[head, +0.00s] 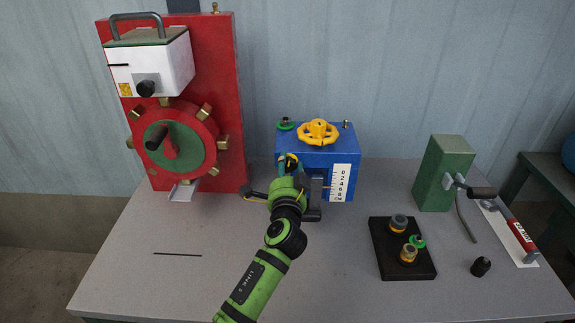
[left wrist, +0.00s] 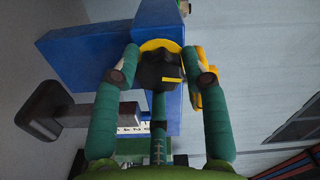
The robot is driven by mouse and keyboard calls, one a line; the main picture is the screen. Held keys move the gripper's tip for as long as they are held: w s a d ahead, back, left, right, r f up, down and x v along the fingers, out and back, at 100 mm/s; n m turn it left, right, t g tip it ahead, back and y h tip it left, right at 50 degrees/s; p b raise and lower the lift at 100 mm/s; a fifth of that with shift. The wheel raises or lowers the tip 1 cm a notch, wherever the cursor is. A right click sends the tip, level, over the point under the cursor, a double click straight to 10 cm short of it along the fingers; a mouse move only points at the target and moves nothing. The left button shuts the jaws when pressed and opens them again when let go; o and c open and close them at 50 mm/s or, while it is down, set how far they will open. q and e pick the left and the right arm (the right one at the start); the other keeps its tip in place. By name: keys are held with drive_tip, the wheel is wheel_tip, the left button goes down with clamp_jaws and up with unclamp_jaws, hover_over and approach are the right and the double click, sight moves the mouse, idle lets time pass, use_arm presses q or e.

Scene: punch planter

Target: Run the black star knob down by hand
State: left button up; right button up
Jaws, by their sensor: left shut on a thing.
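The black star knob (left wrist: 158,72) shows in the left wrist view between the two green fingers of my left gripper (left wrist: 160,62). The fingers are closed on it from both sides, and a yellow mark shows on its face. A yellow round part lies behind the knob, at the blue box (left wrist: 80,52). In the head view my left gripper (head: 289,163) is at the front of the blue box (head: 318,150) and hides the knob. A white scale (head: 341,182) is on the box's front right. My right gripper is not in view.
A yellow handwheel (head: 318,131) tops the blue box. A red panel (head: 222,100) with a spoked wheel (head: 174,145) stands at left. A black tray (head: 418,270) with small fittings, a green block (head: 441,172) and a small black part (head: 481,266) are at right. The table's front left is mostly clear.

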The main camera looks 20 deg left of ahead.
use_arm(q)
drive_tip(key=shift+d+r+m, duration=0.1)
drive_tip(key=shift+r+m, duration=0.2)
drive_tip(key=shift+m, duration=0.2)
drive_tip(key=o, duration=1.2)
drive_tip(key=shift+w, duration=0.1)
drive_tip(key=shift+c, duration=0.2)
drive_tip(key=shift+d+f, duration=0.1)
drive_tip(key=shift+f, duration=0.1)
drive_tip(key=v, duration=1.2)
drive_tip(key=v, duration=1.2)
